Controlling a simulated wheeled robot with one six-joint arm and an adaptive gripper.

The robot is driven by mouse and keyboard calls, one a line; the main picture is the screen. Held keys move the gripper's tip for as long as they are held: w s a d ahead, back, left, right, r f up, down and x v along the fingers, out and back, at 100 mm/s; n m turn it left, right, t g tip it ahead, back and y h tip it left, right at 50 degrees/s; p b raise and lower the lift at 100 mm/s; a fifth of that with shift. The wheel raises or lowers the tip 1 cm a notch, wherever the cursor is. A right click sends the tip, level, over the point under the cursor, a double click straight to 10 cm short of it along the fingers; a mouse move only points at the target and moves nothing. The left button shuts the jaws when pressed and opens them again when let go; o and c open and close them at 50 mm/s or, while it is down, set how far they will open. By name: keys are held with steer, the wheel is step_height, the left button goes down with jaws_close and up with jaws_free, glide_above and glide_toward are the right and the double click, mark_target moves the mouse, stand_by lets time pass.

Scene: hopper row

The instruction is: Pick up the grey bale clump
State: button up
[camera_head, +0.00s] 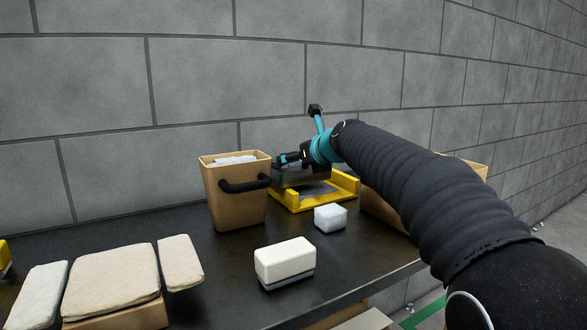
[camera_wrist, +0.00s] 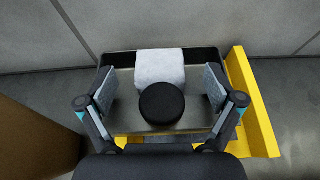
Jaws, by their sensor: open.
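A pale grey, soft-looking block, which fits the grey bale clump (camera_wrist: 160,66), lies at the back of a metal hopper bin (camera_wrist: 125,122) in the wrist view. My gripper (camera_wrist: 160,92) is open above the bin, one finger on each side. The clump shows between and beyond the fingertips; I cannot tell whether they touch it. A round black piece (camera_wrist: 162,103) covers part of the view in front of the clump. In the head view my gripper (camera_head: 284,159) is over the dark bin (camera_head: 302,177), and the clump inside is hidden.
The bin stands in a yellow frame (camera_head: 333,199) against the block wall. A tan handled bin (camera_head: 238,204) stands close at left. A small whitish cube (camera_head: 330,218) and a white block (camera_head: 284,260) lie in front. Pale pads (camera_head: 112,278) lie at front left.

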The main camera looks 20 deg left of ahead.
steer(key=shift+x, duration=0.95)
steer(key=c, duration=1.1)
steer(key=shift+r, duration=0.2)
steer(key=shift+s+d+r, duration=0.1)
steer(key=shift+r, duration=0.15)
step_height(320, 180, up, 11)
steer(key=p, duration=0.4)
steer(key=s+d+b, duration=0.1)
steer(key=s+d, duration=0.3)
steer(key=d, duration=0.1)
steer(key=s+d+b, duration=0.1)
steer(key=s+d, duration=0.3)
steer(key=d, duration=0.1)
steer(key=s+d+b, duration=0.2)
steer(key=s+d, duration=0.3)
steer(key=shift+f, duration=0.15)
